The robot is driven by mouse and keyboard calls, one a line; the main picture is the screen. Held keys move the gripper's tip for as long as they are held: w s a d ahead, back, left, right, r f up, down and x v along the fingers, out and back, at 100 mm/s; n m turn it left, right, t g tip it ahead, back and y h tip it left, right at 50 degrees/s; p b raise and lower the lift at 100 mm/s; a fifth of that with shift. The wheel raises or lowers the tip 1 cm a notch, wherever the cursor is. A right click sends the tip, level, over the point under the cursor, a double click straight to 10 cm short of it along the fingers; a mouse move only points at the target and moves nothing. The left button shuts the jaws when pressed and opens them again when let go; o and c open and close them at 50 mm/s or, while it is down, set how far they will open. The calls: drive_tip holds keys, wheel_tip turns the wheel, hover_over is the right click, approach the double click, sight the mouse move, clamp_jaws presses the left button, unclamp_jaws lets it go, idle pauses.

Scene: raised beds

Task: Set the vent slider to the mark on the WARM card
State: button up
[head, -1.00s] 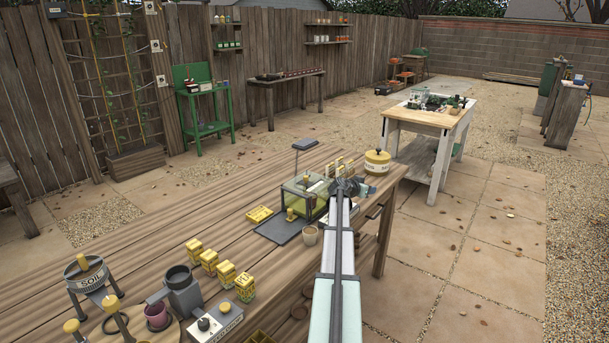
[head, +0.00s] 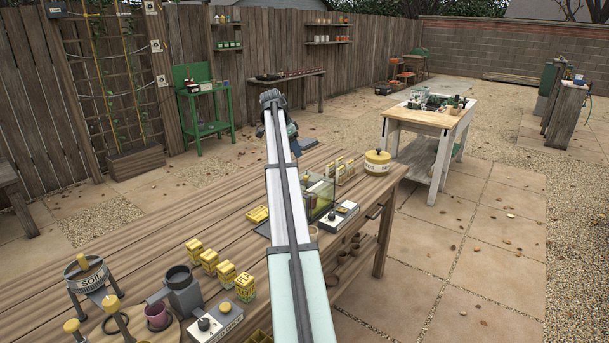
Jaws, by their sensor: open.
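My gripper (head: 290,131) is at the far end of my raised arm, beyond the back edge of the wooden bench; the arm hides much of it, and its fingertips are not clear. It is apart from everything on the bench. A glass-sided case (head: 321,197) stands on the bench, partly behind my arm. A pale control box (head: 339,217) with a dark knob sits just right of it. Small yellow-and-white cards (head: 344,170) stand behind the case. I cannot read a WARM card or make out the vent slider and its mark.
Paving right of the bench is open.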

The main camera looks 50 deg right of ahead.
sight(306, 176)
drive_tip(key=x, duration=1.2)
drive_tip(key=shift+s+d+f, duration=0.1)
drive_tip(key=shift+d+f, duration=0.15)
drive_tip(key=shift+f, duration=0.1)
clamp_jaws()
